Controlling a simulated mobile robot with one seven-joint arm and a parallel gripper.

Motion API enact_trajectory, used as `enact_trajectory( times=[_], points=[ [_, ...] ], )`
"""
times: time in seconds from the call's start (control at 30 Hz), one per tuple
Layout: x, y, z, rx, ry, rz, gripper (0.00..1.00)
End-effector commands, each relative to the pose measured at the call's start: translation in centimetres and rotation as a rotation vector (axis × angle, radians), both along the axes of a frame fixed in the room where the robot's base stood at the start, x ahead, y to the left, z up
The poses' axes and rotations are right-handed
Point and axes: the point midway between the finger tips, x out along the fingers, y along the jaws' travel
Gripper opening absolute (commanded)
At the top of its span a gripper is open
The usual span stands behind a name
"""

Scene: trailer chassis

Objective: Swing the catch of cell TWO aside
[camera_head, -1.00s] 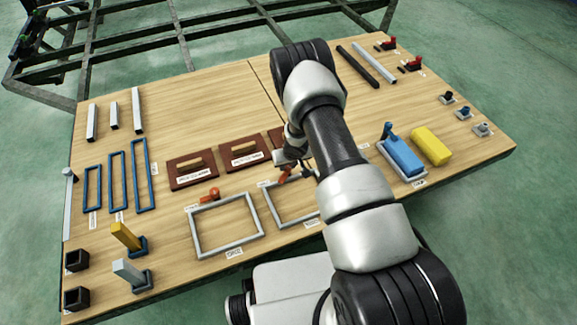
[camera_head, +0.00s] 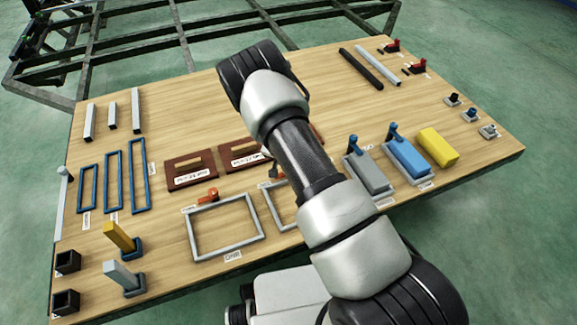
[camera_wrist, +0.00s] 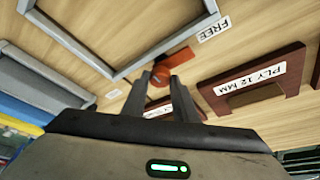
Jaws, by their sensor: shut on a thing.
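An orange catch (camera_wrist: 178,60) lies at the edge of a grey rectangular frame (camera_wrist: 120,62) in the wrist view. My gripper (camera_wrist: 163,79) has its two fingers on either side of the catch's near part and is shut on it. A FREE label (camera_wrist: 213,30) is by the catch's outer end. In the head view, only a bit of this catch (camera_head: 279,177) shows beside my arm, and its frame (camera_head: 272,212) is partly hidden. Another orange catch (camera_head: 208,195) stands above the left frame (camera_head: 192,237). I cannot read a TWO label.
Brown boards with slots (camera_head: 190,178) lie behind the frames, one marked PLY 12 MM in the wrist view (camera_wrist: 297,62). Grey (camera_head: 372,179), blue (camera_head: 408,166) and yellow (camera_head: 437,147) blocks stand to the right. The board's back middle is bare.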

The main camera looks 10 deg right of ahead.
Motion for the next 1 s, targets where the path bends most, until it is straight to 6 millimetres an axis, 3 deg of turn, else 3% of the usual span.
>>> enact_trajectory(
  times=[0.53,0.57,0.63,1.0],
  points=[
    [0.12,-0.07,0.03,0.0,-0.002,-0.024,0.04],
    [0.13,-0.07,0.04,0.0,-0.002,-0.024,0.31],
    [0.12,-0.07,0.03,0.0,-0.002,-0.024,0.43],
    [-0.02,0.07,0.51,0.0,-0.003,-0.022,0.44]
  ],
)
